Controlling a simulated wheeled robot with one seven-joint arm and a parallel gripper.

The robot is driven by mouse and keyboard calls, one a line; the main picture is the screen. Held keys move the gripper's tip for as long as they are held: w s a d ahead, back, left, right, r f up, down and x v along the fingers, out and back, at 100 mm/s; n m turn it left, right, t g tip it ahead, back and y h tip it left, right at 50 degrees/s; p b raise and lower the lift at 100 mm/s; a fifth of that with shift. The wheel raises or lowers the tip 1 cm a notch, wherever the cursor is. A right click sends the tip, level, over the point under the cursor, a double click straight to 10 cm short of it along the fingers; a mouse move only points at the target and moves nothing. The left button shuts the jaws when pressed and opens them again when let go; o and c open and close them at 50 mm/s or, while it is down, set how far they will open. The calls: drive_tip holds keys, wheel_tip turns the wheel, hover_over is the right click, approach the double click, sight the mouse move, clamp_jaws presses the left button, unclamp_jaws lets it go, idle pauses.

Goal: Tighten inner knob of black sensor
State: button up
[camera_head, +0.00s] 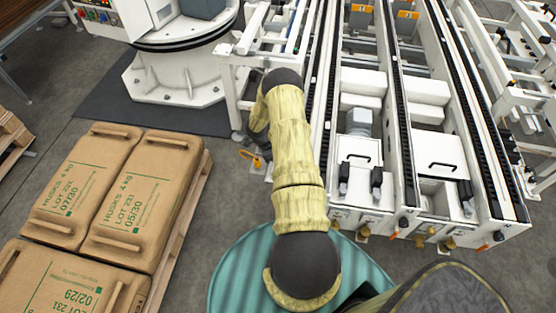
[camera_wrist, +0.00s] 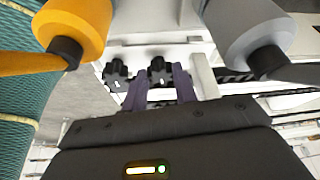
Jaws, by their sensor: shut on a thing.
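In the wrist view, my gripper (camera_wrist: 160,88) has its two purple fingers on either side of a black lobed knob (camera_wrist: 160,68), and it is shut on this knob. A second black lobed knob (camera_wrist: 116,74) sits just left of the fingers, outside them. Both knobs are in front of a white machine part (camera_wrist: 150,45). An orange cylinder with a dark collar (camera_wrist: 80,22) is at the upper left, and a grey cylinder with a dark collar (camera_wrist: 248,28) is at the upper right. I cannot tell which is the black sensor. In the head view, my arm hides the gripper and knobs.
In the head view, a white conveyor frame (camera_head: 322,95) stands right of my arm. A white round machine base (camera_head: 170,85) is behind to the left. Stacked brown sacks (camera_head: 150,190) lie on a pallet at left. Grey floor shows between sacks and conveyor.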

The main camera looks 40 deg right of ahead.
drive_tip(key=shift+w+m, duration=0.1)
drive_tip(key=shift+m, duration=0.2)
drive_tip(key=o, duration=1)
drive_tip(key=v, duration=1.7)
drive_tip(key=shift+w+d+r+b, duration=0.1)
drive_tip(key=shift+w+r+b, duration=0.05)
drive_tip(key=shift+b, duration=0.25)
